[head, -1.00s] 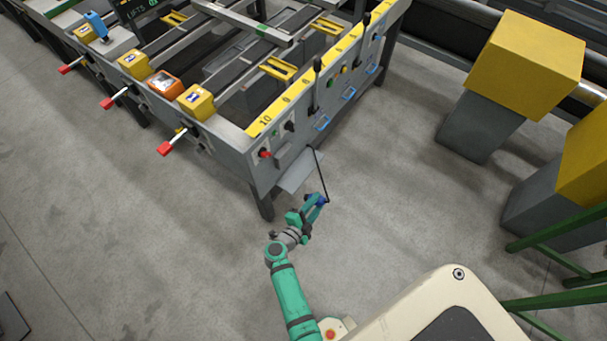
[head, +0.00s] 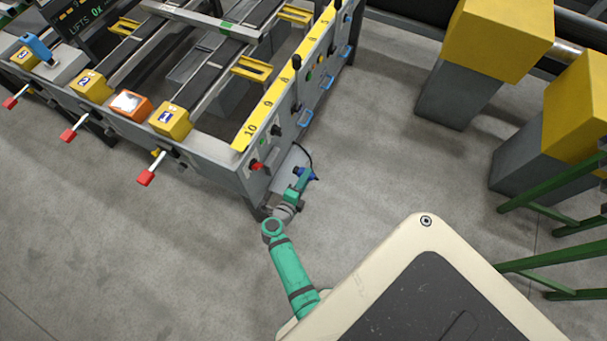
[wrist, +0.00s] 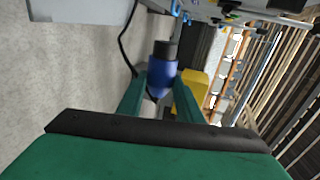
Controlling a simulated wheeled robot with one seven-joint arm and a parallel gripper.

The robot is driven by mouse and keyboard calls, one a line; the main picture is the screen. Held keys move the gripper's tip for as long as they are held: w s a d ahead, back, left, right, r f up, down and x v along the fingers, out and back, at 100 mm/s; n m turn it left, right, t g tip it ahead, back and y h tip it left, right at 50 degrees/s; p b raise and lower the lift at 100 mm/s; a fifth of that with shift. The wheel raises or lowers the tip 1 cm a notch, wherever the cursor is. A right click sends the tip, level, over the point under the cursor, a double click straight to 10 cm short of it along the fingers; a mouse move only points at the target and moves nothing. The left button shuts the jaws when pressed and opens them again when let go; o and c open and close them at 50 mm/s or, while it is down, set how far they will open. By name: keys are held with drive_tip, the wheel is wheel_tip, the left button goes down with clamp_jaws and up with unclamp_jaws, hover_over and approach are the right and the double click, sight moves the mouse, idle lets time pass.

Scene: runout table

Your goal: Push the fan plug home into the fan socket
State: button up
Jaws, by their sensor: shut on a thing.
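The fan plug (wrist: 162,76) has a blue body with a dark collar at its far end. It sits between the two green fingers of my gripper (wrist: 161,84), which is shut on it. A black cable (wrist: 123,45) curves beside it toward the table. In the head view the blue plug (head: 309,174) shows at the tip of my gripper (head: 304,177), low beside the corner of the runout table (head: 215,152). I cannot make out the fan socket for certain. Whether the collar touches anything ahead is not clear.
The table's side panel carries knobs, a red button (head: 256,166) and blue handles (head: 305,116). Red-tipped levers (head: 146,178) stick out from its front. Yellow-topped grey blocks (head: 497,40) and green rails (head: 556,257) stand to the right. The floor between is clear.

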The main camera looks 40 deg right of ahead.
drive_tip(key=shift+w+a, duration=0.5)
drive_tip(key=shift+w, duration=0.35)
drive_tip(key=shift+w+a, duration=0.45)
drive_tip(key=shift+w, duration=0.45)
drive_tip(key=shift+w+a, duration=0.5)
drive_tip(key=shift+w, duration=0.35)
drive_tip(key=shift+w+a, duration=0.35)
drive_tip(key=shift+w, duration=0.45)
drive_tip(key=shift+w+a, duration=0.35)
drive_tip(key=shift+w, duration=0.45)
drive_tip(key=o, duration=1.2)
drive_tip(key=v, duration=1)
drive_tip(key=shift+s+a+r, duration=0.15)
drive_tip(key=shift+s+a, duration=0.1)
drive_tip(key=shift+a, duration=0.05)
